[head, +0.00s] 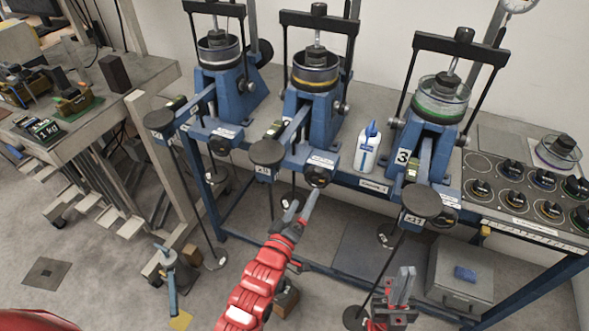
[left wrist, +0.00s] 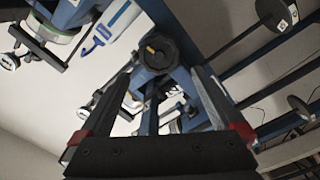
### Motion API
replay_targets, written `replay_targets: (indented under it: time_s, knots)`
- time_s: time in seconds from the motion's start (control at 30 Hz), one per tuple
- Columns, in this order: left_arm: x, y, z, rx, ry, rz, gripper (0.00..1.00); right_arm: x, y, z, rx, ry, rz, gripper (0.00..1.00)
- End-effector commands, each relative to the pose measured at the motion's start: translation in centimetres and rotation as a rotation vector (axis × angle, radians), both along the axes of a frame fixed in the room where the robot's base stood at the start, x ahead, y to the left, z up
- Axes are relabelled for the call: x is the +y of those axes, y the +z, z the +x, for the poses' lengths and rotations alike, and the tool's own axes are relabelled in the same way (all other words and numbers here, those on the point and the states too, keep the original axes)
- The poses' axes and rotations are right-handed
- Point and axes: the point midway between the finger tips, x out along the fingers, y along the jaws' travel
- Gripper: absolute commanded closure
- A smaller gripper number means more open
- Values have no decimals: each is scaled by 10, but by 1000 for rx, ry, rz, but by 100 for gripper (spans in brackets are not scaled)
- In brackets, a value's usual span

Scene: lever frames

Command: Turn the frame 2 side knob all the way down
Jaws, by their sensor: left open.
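The middle blue lever frame (head: 315,112), which I take to be frame 2, stands on the bench. Its black side knob (head: 318,176) sits low on the right of its front. The knob (left wrist: 160,52) also shows in the left wrist view, with a short yellow mark on its face. My left gripper (head: 302,202) is open just below and in front of the knob. In the left wrist view, the knob lies just beyond and between the fingertips, and I cannot tell if they touch it. My right gripper (head: 401,284) is low at the right, away from the knob; its opening is unclear.
Similar frames stand at the left (head: 228,95) and right (head: 436,140). A white bottle (head: 368,148) stands between the middle and right frames.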

Motion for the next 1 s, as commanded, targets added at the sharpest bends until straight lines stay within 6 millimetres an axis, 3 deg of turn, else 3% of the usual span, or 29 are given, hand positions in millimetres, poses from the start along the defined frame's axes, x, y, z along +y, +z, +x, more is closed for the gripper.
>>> replay_targets:
  time_s: [0.27,0.8,1.0]
  knots:
    - [-8,-2,19,10,-3,0,0,0,-1,0,0,0,0,100]
    - [-32,-2,95,8,-2,0,0,0,-9,0,0,0,0,100]
    - [-31,-2,92,9,-2,1,36,0,-7,0,0,0,0,100]
